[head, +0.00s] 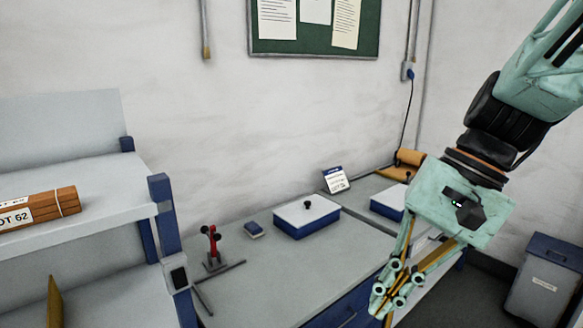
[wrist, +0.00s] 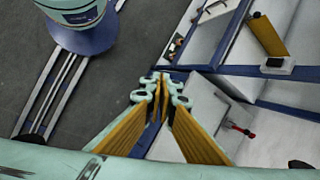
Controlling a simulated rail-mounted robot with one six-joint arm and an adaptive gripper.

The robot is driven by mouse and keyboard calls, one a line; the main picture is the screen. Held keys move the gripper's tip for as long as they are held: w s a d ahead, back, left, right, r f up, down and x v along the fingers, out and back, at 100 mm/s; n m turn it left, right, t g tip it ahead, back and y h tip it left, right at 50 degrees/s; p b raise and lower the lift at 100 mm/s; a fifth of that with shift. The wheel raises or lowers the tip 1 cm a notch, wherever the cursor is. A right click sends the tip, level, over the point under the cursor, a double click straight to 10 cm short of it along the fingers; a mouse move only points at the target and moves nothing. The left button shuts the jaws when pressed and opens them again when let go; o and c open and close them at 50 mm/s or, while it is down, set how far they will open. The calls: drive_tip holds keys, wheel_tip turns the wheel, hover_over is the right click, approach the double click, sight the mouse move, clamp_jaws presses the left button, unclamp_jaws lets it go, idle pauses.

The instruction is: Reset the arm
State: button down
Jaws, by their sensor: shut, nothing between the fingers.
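My gripper (head: 385,312) hangs at the right of the head view, pointing down, at the end of my pale green arm. It is shut with nothing in it. In the wrist view its yellow-padded fingers (wrist: 161,84) meet at the middle of the picture. In the head view it is in front of the workbench (head: 262,268) and partly covers the bench's right part. I cannot tell its exact height over the bench or floor.
A shelf (head: 75,228) with a bundle of brown bars (head: 38,207) stands left.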

drive_tip(key=s+d+r+n+t+h, duration=0.2)
drive_tip(key=s+d, duration=0.1)
drive_tip(key=s, duration=0.3)
drive_tip(key=s+d+r+n+t+h, duration=0.2)
drive_tip(key=s+d+r+n+h, duration=0.1)
drive_tip(key=s, duration=0.4)
drive_tip(key=shift+t, duration=0.3)
